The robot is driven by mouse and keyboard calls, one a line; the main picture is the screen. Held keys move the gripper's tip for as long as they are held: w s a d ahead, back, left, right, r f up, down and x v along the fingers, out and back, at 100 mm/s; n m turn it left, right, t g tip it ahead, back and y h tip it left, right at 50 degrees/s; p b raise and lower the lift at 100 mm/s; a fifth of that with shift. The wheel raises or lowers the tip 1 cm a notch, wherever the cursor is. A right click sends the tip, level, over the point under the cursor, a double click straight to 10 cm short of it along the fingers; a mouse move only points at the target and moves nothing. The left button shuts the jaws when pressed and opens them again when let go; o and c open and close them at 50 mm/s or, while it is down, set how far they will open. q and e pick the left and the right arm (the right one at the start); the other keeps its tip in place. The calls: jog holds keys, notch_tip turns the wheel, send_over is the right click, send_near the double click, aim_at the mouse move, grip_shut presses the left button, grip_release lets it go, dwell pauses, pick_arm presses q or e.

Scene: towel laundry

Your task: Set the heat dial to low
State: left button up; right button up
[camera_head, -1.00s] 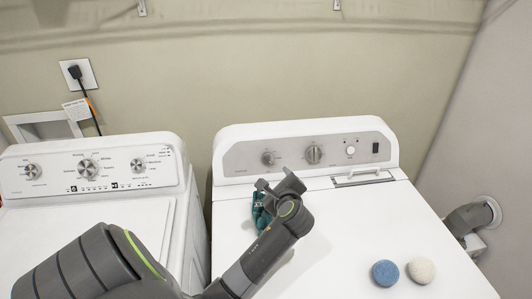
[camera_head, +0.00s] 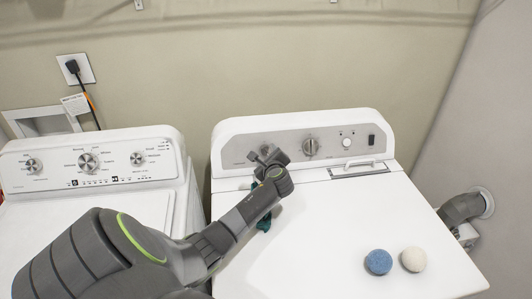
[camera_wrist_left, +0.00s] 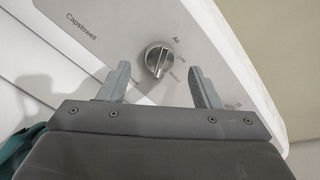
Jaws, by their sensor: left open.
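The heat dial (camera_wrist_left: 158,58) is a round silver knob with a raised grip bar on the dryer's grey control panel (camera_wrist_left: 110,30). Small labels sit around its right side; one seems to read Air, and the lower ones are hard to read. My left gripper (camera_head: 265,157) is open in front of the panel's left knob. In the left wrist view its two fingers stand apart on either side of the dial, with a gap to it on each side. In the head view the gripper largely hides this knob. My right gripper is not in view.
The dryer (camera_head: 340,225) has a larger knob (camera_head: 310,147) right of the dial. A teal cloth (camera_head: 262,222) lies under my left arm. A blue ball (camera_head: 378,262) and a white ball (camera_head: 413,259) rest on the top. The washer (camera_head: 95,212) stands left.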

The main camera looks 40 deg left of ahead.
aim_at(266, 152)
pick_arm(q)
jog(key=shift+x, duration=1.75)
jog(key=c, duration=1)
